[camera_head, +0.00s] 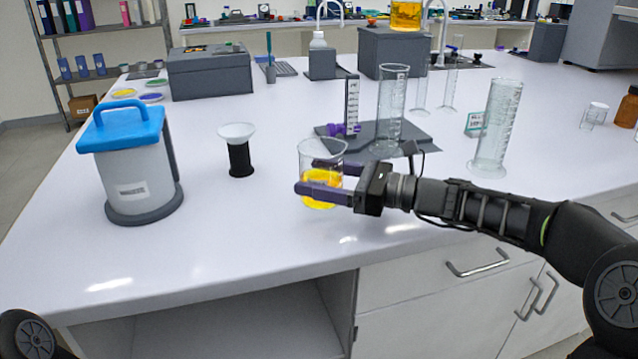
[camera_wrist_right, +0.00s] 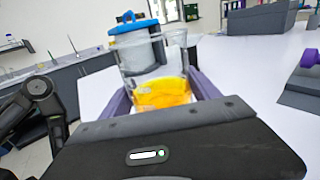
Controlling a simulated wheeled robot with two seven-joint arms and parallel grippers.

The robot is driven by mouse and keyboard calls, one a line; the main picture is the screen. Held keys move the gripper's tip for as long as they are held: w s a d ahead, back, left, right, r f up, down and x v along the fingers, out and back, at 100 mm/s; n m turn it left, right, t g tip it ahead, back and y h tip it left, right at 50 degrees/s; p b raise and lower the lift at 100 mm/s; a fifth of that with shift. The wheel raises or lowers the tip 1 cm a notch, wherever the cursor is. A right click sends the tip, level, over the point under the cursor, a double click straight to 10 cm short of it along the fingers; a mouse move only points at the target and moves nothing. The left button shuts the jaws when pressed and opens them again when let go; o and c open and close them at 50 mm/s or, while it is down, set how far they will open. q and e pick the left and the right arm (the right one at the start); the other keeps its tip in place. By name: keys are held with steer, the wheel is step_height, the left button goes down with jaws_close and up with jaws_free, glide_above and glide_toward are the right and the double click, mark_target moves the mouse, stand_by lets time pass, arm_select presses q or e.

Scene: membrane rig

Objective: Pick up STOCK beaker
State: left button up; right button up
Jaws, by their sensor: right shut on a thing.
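A clear glass beaker with yellow-orange liquid (camera_head: 321,178) is near the front edge of the bench in the head view. I take it to be the STOCK beaker; I cannot read a label on it. My right gripper (camera_head: 323,178) reaches in from the right, with its purple fingers on either side of the beaker, shut on it. The right wrist view shows the beaker (camera_wrist_right: 160,92) upright between the two fingers (camera_wrist_right: 162,98). I cannot tell whether its base touches the bench. My left gripper is not in view.
A blue-lidded container (camera_head: 128,165) and a black stand with a white dish (camera_head: 239,155) are to the left. Behind the beaker are a dark platform (camera_head: 412,132) and a tall cylinder (camera_head: 391,105). Another cylinder (camera_head: 497,130) stands right. The front left bench is clear.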

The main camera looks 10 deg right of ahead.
mark_target(319, 141)
steer(key=shift+r+p, duration=0.75)
steer(key=shift+r, duration=2.9)
